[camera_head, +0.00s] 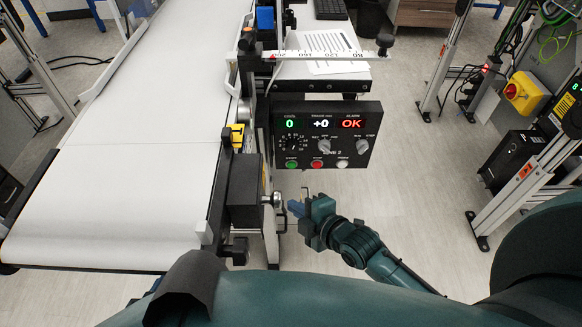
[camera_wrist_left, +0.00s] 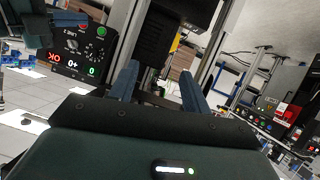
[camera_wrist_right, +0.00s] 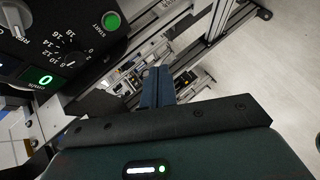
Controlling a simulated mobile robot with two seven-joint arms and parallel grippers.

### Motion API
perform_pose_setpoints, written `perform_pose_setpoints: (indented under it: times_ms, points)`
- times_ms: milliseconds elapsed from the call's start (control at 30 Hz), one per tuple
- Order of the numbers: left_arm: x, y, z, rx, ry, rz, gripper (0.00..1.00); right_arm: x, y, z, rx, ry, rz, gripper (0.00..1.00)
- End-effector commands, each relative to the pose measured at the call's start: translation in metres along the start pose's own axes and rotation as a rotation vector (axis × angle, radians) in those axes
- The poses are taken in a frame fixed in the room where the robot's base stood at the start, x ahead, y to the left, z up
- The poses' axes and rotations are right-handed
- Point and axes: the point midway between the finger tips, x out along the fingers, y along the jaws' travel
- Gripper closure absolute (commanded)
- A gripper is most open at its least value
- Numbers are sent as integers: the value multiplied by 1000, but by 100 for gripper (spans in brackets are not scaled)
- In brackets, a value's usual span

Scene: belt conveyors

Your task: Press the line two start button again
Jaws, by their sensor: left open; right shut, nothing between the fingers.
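The line 2 control panel (camera_head: 325,148) hangs beside the belt in the head view. Its green start button (camera_head: 292,164) is at the lower left, beside a red button (camera_head: 316,164) and a white one (camera_head: 342,164). Its displays read 0, +0 and OK. My right gripper (camera_head: 293,207) is shut and empty, below the green button and apart from it. In the right wrist view the fingers (camera_wrist_right: 157,86) are together, right of and below the button marked START (camera_wrist_right: 111,20). My left gripper (camera_wrist_left: 162,82) is open and empty; its wrist view shows the panel (camera_wrist_left: 65,75) upside down.
A wide white conveyor belt (camera_head: 130,165) fills the left and looks empty. A dark box (camera_head: 244,190) on the belt's side frame stands just left of my right gripper. A yellow box with a red knob (camera_head: 526,94) stands far right. Bare floor lies right of the panel.

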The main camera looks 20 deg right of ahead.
Motion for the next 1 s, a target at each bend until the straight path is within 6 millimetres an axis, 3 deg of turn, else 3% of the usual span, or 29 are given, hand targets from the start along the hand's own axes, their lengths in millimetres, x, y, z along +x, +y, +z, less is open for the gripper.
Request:
perform_pose_setpoints:
  times_ms: [367,700,1000]
  points:
    - [3,-4,4,14,33,-8,52,18,10,13,-2,0,3,100]
    - [-13,-12,-1,37,112,-36,52,50,35,36,-4,0,2,100]
    - [-16,-12,-5,42,132,-35,52,61,44,45,-1,0,-1,100]
